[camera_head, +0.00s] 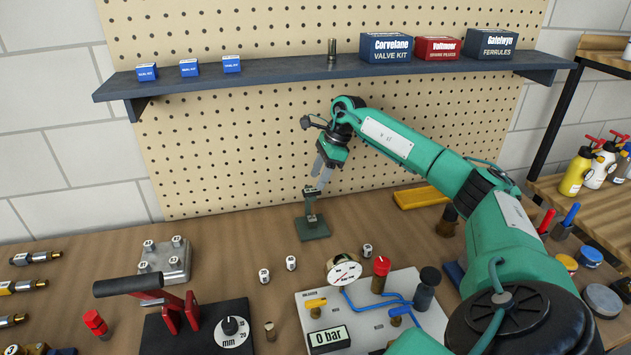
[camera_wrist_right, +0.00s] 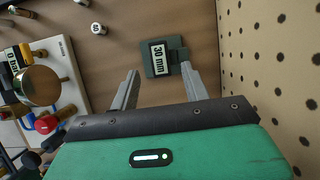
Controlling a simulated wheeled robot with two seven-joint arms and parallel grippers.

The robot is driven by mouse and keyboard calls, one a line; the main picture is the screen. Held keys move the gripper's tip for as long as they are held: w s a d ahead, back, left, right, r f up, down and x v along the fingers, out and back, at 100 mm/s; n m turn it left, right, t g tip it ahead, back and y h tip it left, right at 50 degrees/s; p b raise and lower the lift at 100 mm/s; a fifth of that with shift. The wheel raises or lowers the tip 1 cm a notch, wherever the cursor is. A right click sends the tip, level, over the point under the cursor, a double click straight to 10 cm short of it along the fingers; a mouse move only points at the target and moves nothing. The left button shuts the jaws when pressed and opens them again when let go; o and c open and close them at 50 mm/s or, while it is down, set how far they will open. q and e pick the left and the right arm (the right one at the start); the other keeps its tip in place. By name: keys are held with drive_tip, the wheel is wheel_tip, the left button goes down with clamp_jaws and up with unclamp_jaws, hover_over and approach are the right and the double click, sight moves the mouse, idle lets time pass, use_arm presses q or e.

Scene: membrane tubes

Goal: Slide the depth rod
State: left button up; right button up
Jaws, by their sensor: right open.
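A small depth gauge (camera_head: 311,205) stands upright on a dark green square base (camera_head: 313,230) at the back middle of the bench. In the right wrist view its label (camera_wrist_right: 159,56) reads "30 mm", above the dark green base (camera_wrist_right: 152,74). I cannot clearly make out the rod apart from the gauge. My right gripper (camera_head: 319,178) points down just above the gauge in the head view. In the right wrist view its two fingers (camera_wrist_right: 159,72) are apart with nothing held between them. The right-hand fingertip overlaps the gauge's edge; contact is unclear. My left gripper is not in view.
A pegboard (camera_head: 230,125) rises close behind the gauge, under a dark shelf (camera_head: 285,68). In front lie small white numbered pieces (camera_head: 291,263) and a panel (camera_head: 312,306) reading "0 bar". A red-and-black lever press (camera_head: 180,312) stands front left.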

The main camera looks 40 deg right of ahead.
sight(312, 190)
drive_tip(key=shift+x, duration=1.6)
drive_tip(key=shift+c, duration=0.5)
clamp_jaws()
drive_tip(key=shift+r+p, duration=0.55)
drive_tip(key=shift+r, duration=0.85)
drive_tip(key=shift+o, duration=0.5)
unclamp_jaws()
